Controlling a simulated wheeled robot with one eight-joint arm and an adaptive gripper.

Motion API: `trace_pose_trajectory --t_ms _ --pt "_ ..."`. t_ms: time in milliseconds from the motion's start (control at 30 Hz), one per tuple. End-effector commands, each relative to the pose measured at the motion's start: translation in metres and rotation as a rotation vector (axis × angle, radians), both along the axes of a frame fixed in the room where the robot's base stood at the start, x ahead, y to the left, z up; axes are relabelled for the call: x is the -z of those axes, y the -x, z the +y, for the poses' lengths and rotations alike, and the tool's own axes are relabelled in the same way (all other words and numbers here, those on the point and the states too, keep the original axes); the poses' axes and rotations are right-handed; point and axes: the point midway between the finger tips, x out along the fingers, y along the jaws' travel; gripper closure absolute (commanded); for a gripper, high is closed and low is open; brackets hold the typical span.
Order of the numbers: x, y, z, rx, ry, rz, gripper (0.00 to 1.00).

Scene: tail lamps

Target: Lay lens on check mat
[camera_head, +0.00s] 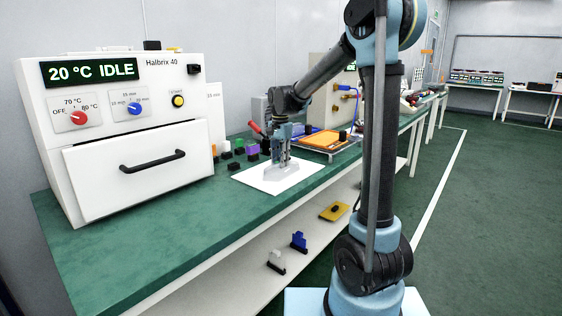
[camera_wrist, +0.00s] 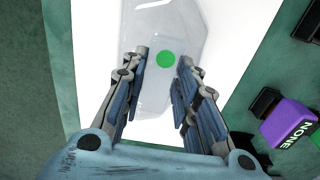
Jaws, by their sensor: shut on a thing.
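The clear lens (camera_wrist: 188,28) lies over the white check mat (camera_wrist: 240,55) in the wrist view, with a green dot showing on or through it between my fingers. In the head view the lens (camera_head: 282,172) appears as a pale, see-through shape on or just above the mat (camera_head: 262,183). My gripper (camera_wrist: 163,95) points down and is shut on the lens, with a blue finger at each side. It also shows in the head view (camera_head: 281,165). I cannot tell whether the lens touches the mat.
A white oven (camera_head: 130,130) reading "20 °C IDLE" stands left on the green bench (camera_head: 125,245). A purple block marked "NONE" (camera_wrist: 288,122) and small dark blocks sit beside the mat. An orange tray (camera_head: 322,140) lies behind. Several items rest on the lower shelf (camera_head: 235,270).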

Motion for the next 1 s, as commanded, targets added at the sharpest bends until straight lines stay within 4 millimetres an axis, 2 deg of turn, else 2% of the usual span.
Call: trace_pose_trajectory --t_ms 100,133,200,667,767,1000 --pt "0.001 0.0 0.001 -0.001 0.0 0.0 0.97" --pt "0.001 0.0 0.001 -0.001 0.0 0.0 0.68" --pt "0.001 0.0 0.001 -0.001 0.0 0.0 0.52" --pt "-0.005 0.0 0.001 -0.002 0.0 0.0 0.52" --pt "-0.016 0.0 0.001 -0.002 0.0 0.0 0.52" --pt "-0.057 0.0 0.001 -0.002 0.0 0.0 0.52"
